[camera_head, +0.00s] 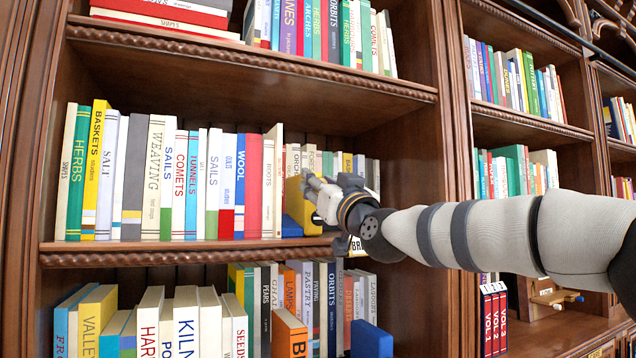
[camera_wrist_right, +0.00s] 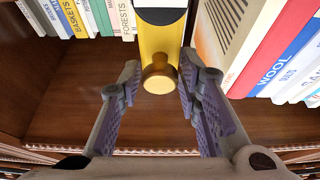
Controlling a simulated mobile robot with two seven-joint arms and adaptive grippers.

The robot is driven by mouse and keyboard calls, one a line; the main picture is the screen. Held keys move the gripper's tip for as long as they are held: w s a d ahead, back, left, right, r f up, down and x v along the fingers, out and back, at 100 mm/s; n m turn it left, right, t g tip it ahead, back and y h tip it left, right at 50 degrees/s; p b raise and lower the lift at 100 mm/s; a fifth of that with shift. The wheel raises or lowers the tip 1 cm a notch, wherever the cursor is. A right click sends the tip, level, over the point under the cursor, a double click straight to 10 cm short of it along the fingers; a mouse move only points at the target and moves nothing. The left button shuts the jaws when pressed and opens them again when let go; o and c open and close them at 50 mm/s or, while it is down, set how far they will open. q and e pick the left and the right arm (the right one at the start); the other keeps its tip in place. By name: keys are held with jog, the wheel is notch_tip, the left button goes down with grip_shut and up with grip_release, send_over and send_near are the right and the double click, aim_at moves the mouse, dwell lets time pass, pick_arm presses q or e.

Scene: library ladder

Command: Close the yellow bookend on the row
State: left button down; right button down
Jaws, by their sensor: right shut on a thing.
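The yellow bookend (camera_head: 297,205) stands on the middle shelf (camera_head: 190,246), just right of the row's last cream book (camera_head: 272,185). I cannot tell in the head view whether they touch. My right gripper (camera_head: 309,188) reaches it from the right and partly covers it. In the right wrist view, the bookend (camera_wrist_right: 160,42) shows its round knob (camera_wrist_right: 158,78) between the two fingers of my right gripper (camera_wrist_right: 160,72), which is shut on it. The row of books (camera_head: 165,180) stands upright on the left. My left gripper is not in view.
A second row of books (camera_head: 345,163) stands behind, deeper on the shelf. The shelf's right upright (camera_head: 410,180) is close to my right arm. Books fill the shelf below, with a blue bookend (camera_head: 371,340).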

jog(key=shift+a, duration=0.2)
dwell(0.3)
jog(key=c, duration=1.4)
grip_release()
jog(key=shift+o, duration=0.2)
jog(key=shift+a, duration=0.15)
jog(key=shift+s, duration=0.1)
jog(key=v, duration=1.2)
jog(key=shift+f, duration=0.1)
